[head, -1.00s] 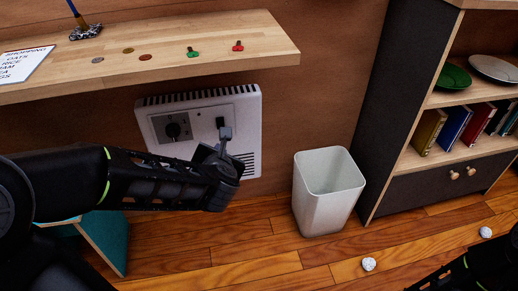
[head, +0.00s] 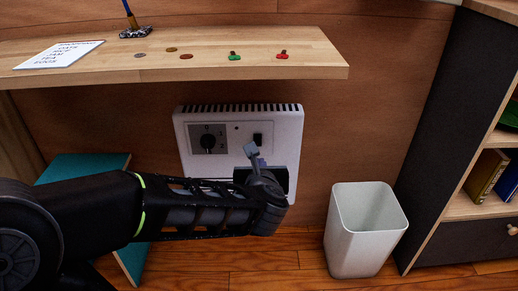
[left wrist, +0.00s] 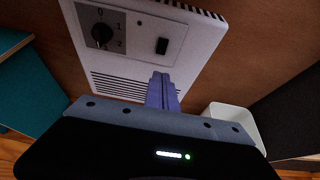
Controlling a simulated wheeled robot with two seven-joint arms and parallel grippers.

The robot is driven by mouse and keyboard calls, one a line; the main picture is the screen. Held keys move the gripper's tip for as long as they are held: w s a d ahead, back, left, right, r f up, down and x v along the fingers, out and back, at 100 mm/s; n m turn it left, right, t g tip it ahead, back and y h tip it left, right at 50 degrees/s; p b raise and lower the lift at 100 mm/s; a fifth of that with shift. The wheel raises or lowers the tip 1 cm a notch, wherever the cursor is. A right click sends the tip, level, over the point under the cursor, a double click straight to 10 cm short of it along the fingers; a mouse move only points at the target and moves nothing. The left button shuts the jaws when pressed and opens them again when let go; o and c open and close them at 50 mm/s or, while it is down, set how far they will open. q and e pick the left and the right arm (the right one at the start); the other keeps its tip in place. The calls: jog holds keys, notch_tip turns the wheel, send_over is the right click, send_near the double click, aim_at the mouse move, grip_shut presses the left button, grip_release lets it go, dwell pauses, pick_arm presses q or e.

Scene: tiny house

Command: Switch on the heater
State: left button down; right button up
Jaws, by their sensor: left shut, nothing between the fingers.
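The white heater (head: 290,125) hangs on the wall below the shelf. Its grey panel has a round black knob (head: 208,142) at left and a black rocker switch (head: 258,141) at right. In the left wrist view the knob (left wrist: 102,34) has marks 0, 1 and 2 around it, and the switch (left wrist: 162,46) is clear of the fingers. My left gripper (head: 251,149) is shut and empty, its fingertips just below the switch in the head view. It also shows in the left wrist view (left wrist: 161,77), with a small gap below the switch. My right gripper is out of view.
A wooden shelf (head: 310,66) juts out above the heater, with coins, a note and small red and green items. A white bin (head: 345,247) stands on the floor at right, beside a dark bookcase (head: 440,130). A teal object (head: 80,166) is at left.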

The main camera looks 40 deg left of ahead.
pick_arm(q)
jog(key=shift+w+a+p, duration=0.9)
jog(key=shift+w+p, duration=0.05)
jog(key=shift+p, duration=1.5)
jog(key=p, duration=0.3)
send_near(258, 146)
jog(key=x, duration=0.5)
jog(key=shift+w+a+f, duration=0.1)
jog(key=shift+w+f, duration=0.1)
jog(key=shift+f, duration=0.05)
jog(key=shift+w+a, duration=0.3)
jog(key=shift+w, duration=0.1)
jog(key=shift+w, duration=0.1)
